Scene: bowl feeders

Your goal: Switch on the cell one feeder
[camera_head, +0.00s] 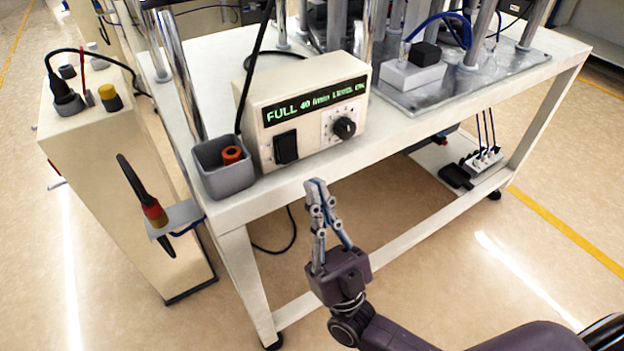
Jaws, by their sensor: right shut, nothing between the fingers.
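The feeder's control box (304,107) is a cream unit on the front edge of the white table. Its dark display reads "FULL 40" in green, followed by smaller text. A black rocker switch (286,147) is at the lower left of its front, and a black knob (344,127) is at the right. Which way the rocker is pressed is too small to tell. My right gripper (317,187) is shut and empty, pointing up in front of the table edge, below the box and apart from it. My left gripper is not in view.
A grey bin (223,168) with an orange-red ring-shaped part stands left of the box. A cream cabinet (113,172) with a holder and dark tool stands farther left. A metal plate (453,84) with posts lies to the right. A power strip (483,160) sits on the lower shelf.

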